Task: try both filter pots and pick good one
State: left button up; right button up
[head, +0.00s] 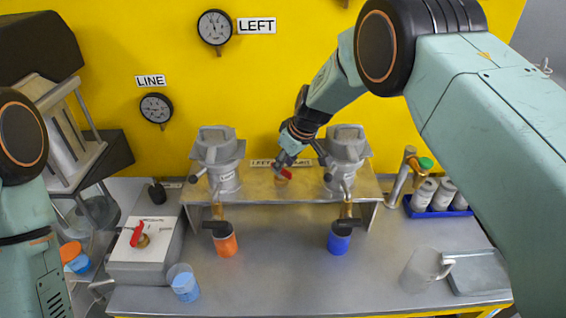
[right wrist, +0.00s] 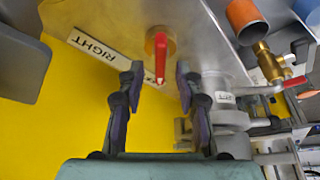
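Two grey filter pots stand on a raised metal shelf, the left pot (head: 217,170) and the right pot (head: 345,165). A red selector handle (right wrist: 160,55) on a brass base sits between them, by a label plate. My right gripper (head: 284,163) is at this handle from above. In the right wrist view its fingers (right wrist: 158,80) are open, one on each side of the handle, with gaps showing. An orange cup (head: 225,243) stands under the left spout and a blue cup (head: 339,241) under the right one. My left gripper is out of view; only its arm shows.
A grey box with a red-handled valve (head: 140,236) is at left, with a clear cup of blue liquid (head: 184,284) near it. A LEFT gauge (head: 214,28) and LINE gauge (head: 156,108) hang on the yellow wall. A clear jug (head: 422,270) and tray (head: 480,272) are at right.

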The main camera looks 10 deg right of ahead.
jog(key=shift+x, duration=0.8)
jog(key=shift+r, duration=0.1)
jog(key=shift+s, duration=0.15)
jog(key=shift+w, duration=0.2)
grip_shut()
